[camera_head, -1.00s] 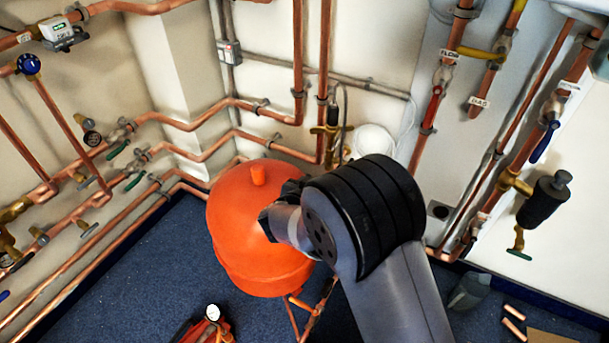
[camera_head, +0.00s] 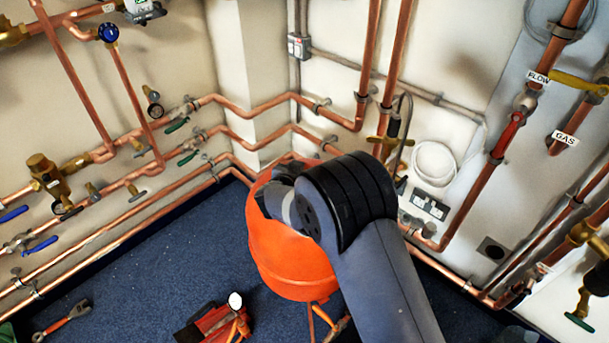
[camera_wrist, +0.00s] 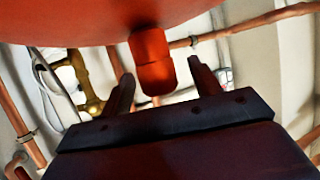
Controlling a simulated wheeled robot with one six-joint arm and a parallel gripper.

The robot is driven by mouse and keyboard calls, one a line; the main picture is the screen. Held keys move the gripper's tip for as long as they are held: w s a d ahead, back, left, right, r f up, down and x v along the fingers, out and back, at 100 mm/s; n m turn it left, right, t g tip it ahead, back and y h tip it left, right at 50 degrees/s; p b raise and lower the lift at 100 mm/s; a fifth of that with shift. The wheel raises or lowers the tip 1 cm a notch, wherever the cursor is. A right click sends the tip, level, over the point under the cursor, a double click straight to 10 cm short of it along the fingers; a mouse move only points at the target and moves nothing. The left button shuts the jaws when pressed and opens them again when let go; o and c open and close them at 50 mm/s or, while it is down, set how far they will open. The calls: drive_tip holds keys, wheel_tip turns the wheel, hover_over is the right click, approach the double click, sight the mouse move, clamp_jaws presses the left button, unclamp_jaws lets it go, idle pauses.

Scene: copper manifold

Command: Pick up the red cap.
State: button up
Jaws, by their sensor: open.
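The red cap (camera_wrist: 151,58) is a short orange-red cylinder standing out from the rounded red vessel (camera_wrist: 80,20). In the wrist view it lies between the fingers of my gripper (camera_wrist: 160,68). The gripper is open, one finger on each side of the cap, with gaps showing at both sides. In the head view the red vessel (camera_head: 287,262) stands in the corner. My arm covers its top, so the cap and my fingertips are hidden there.
Copper pipes (camera_head: 240,110) run along both walls behind the vessel. A brass valve (camera_head: 388,140) and a white coil (camera_head: 435,163) are right of my wrist.

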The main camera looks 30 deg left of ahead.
drive_tip(key=shift+x, duration=0.95)
drive_tip(key=shift+c, duration=0.2)
drive_tip(key=c, duration=1)
wheel_tip(320, 180, up, 10)
drive_tip(key=p, duration=0.3)
drive_tip(key=shift+p, duration=0.4)
drive_tip(key=shift+r, duration=0.15)
wheel_tip(320, 180, up, 4)
drive_tip(key=p, duration=0.6)
drive_tip(key=shift+r, duration=0.15)
